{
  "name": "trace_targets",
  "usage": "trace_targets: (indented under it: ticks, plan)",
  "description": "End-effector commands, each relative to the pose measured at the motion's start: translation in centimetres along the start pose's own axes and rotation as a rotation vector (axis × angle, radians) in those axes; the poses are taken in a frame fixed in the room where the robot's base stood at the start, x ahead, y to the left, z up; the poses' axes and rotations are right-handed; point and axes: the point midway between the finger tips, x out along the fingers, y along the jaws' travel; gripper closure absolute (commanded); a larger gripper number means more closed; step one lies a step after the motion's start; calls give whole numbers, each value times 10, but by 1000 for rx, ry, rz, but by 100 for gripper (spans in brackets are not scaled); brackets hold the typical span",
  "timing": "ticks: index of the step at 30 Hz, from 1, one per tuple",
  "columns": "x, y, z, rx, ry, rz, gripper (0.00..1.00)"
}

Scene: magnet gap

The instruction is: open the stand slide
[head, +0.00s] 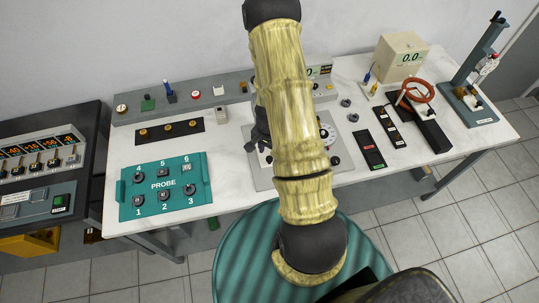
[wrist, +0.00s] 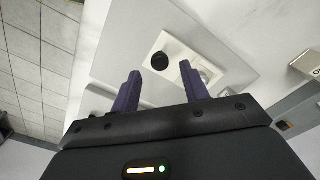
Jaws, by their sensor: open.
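A teal stand (head: 484,58) with an upright post and a flat base is at the far right end of the table in the head view. It carries a small clamp with a pale part on its right side; details of any slide on it are too small to tell. The stand is not visible in the wrist view. My gripper (wrist: 160,70) is open and empty, its two purple fingers apart above a white plate. In the head view my gripper (head: 258,138) is mostly hidden behind my arm, over the middle of the table, well left of the stand.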

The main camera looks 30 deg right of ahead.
Motion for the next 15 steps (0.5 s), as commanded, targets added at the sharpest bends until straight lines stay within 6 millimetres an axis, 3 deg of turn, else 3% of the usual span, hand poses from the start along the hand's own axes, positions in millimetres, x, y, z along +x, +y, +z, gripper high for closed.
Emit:
trace_targets:
  ticks: [7,15]
  plan:
    - [28,0,0,2,-1,1,55]
    - [34,0,0,2,0,0,55]
